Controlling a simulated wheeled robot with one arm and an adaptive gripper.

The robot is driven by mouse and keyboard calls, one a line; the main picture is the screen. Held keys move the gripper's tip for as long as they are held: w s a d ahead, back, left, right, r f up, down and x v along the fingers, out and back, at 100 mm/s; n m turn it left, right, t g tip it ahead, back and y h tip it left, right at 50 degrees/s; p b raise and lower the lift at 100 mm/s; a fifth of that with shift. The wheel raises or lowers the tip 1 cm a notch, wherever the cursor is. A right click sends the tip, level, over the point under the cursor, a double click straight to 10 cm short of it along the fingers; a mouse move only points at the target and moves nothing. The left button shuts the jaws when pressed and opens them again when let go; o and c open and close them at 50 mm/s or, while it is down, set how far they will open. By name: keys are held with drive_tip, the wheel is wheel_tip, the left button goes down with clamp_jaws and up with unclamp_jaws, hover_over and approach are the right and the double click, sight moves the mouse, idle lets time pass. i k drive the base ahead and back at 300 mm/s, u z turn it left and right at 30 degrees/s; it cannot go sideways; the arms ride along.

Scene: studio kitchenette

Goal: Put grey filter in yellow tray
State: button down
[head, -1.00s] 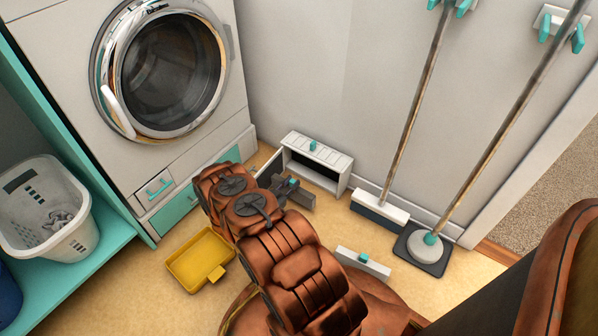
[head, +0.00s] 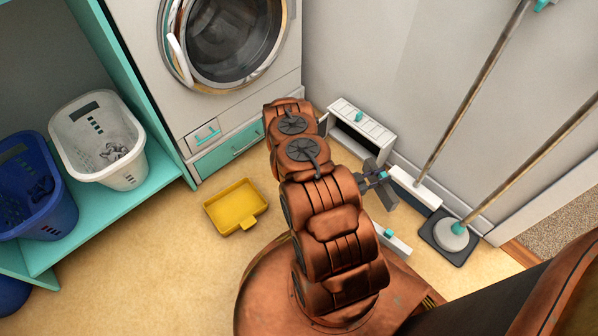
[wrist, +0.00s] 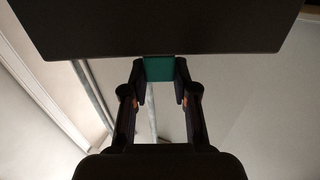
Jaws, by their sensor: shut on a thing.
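My gripper (head: 371,181) is shut on the grey filter (head: 386,200), in the air to the right of my arm. In the wrist view, the fingers (wrist: 159,78) close on the filter's teal tab, and its wide dark plate (wrist: 160,28) spans the top of the picture. My arm hides part of the filter's surroundings in the head view. The yellow tray (head: 236,229) lies on the floor left of my arm, apart from the gripper. It looks empty.
A white wall box (head: 365,117) with an open dark front stands behind the gripper. A broom (head: 416,186) and mop (head: 450,237) stand at right. Floor around the tray is clear.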

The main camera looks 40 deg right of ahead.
sight(237, 204)
drive_tip(key=u, duration=0.6)
drive_tip(key=k, duration=0.4)
drive_tip(key=u, duration=1.65)
